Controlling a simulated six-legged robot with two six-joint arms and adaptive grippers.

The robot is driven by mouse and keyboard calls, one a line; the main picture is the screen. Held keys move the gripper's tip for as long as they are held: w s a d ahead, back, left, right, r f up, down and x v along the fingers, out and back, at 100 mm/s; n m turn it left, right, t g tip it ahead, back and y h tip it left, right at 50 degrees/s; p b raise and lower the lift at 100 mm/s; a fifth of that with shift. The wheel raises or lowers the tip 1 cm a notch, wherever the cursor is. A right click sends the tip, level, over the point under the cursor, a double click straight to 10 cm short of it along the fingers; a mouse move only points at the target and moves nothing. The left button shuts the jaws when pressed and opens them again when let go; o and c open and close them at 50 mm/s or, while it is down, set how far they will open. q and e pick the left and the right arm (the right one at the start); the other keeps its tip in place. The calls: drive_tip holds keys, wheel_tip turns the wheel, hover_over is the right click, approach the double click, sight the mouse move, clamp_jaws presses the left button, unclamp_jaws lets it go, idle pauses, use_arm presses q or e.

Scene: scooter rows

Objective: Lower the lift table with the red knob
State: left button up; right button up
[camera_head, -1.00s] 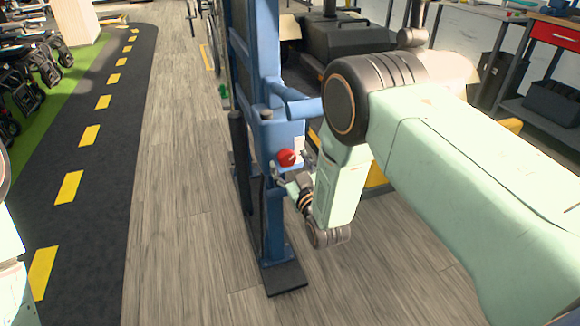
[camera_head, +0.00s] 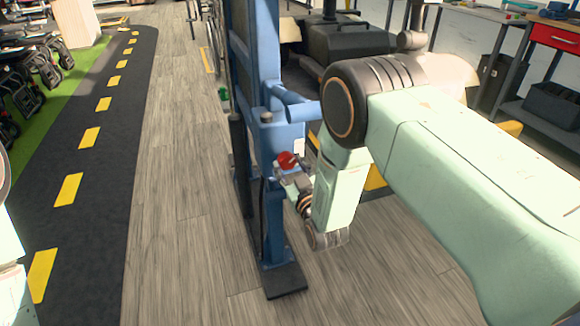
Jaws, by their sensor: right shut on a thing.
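The red knob (camera_head: 287,161) sits on the side of the blue post of the lift table (camera_head: 258,60), in the middle of the head view. My right gripper (camera_head: 287,172) is at the knob from below and right, shut on it. The fingers are small here and partly merge with the knob. My right arm comes in from the right and hides what lies behind it. At the left edge only a bit of my left arm shows; its gripper is out of view.
The blue post stands on a dark foot (camera_head: 284,280) on the wood floor (camera_head: 185,200). A black lane with yellow dashes (camera_head: 95,170) runs along the left, with scooters (camera_head: 30,65) beyond. A workbench with a red drawer (camera_head: 552,34) stands at the back right.

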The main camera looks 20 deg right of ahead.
drive_tip(key=m+p, duration=0.1)
drive_tip(key=m, duration=0.2)
drive_tip(key=shift+m, duration=0.4)
drive_tip(key=m+p, duration=0.1)
drive_tip(key=m, duration=0.3)
drive_tip(key=shift+m+p, duration=0.3)
drive_tip(key=shift+p, duration=0.1)
drive_tip(key=m+p, duration=0.1)
drive_tip(key=m, duration=0.3)
drive_tip(key=shift+m+p, duration=0.4)
drive_tip(key=shift+m, duration=1.6)
drive_tip(key=o, duration=1.1)
drive_tip(key=shift+o, duration=0.2)
drive_tip(key=shift+s, duration=0.1)
